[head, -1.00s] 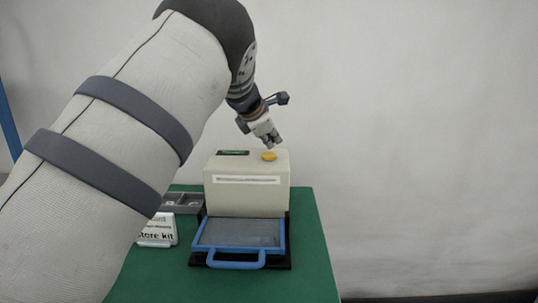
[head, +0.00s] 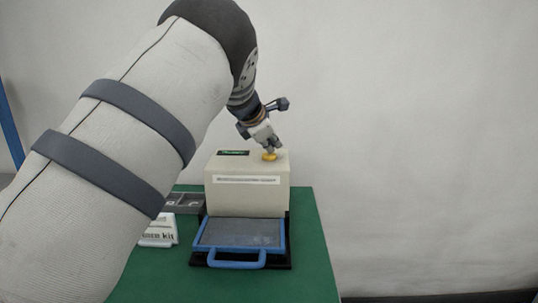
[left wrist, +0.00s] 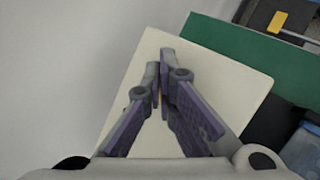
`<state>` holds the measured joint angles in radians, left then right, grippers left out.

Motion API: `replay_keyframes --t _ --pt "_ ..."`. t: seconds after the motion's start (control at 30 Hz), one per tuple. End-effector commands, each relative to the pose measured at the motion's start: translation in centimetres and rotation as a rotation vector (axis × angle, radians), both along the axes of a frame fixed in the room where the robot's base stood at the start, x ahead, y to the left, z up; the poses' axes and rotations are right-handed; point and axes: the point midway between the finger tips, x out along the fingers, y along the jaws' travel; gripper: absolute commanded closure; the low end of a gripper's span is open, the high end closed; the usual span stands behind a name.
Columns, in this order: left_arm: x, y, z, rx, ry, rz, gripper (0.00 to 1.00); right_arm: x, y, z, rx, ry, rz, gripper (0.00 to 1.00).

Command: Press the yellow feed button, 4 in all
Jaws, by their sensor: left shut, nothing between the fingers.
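The yellow feed button (head: 269,157) is on top of a cream box-shaped machine (head: 247,197), towards its right side. My left gripper (head: 270,149) is shut and empty, pointing down, with its fingertips at the button and covering part of its top edge. I cannot tell how far the button is pressed in. In the left wrist view the closed fingers (left wrist: 162,80) are over the machine's pale top (left wrist: 235,85) and hide nearly all of the button. My right gripper is not in view.
A small dark display (head: 233,153) with green marks is on the machine's top left. A blue-framed tray (head: 236,256) with a handle is in front. A grey compartment tray (head: 184,196) and a white labelled packet (head: 158,232) stand left on the green table (head: 312,262).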

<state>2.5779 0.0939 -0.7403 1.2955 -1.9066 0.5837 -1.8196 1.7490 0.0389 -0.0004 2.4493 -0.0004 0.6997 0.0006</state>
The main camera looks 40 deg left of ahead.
Motion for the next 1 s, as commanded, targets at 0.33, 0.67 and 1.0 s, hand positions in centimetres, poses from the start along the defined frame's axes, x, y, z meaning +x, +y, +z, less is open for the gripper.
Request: replay_keyframes --t 0.33,0.67,1.0 --pt "0.0 0.0 -0.5 -0.001 0.001 0.001 1.0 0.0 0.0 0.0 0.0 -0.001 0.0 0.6" --pt "0.0 0.0 -0.7 -0.001 0.002 0.001 1.0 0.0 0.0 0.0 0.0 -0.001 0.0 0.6" --pt "0.0 0.0 0.6 0.0 -0.003 0.001 1.0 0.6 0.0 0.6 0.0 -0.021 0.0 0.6"
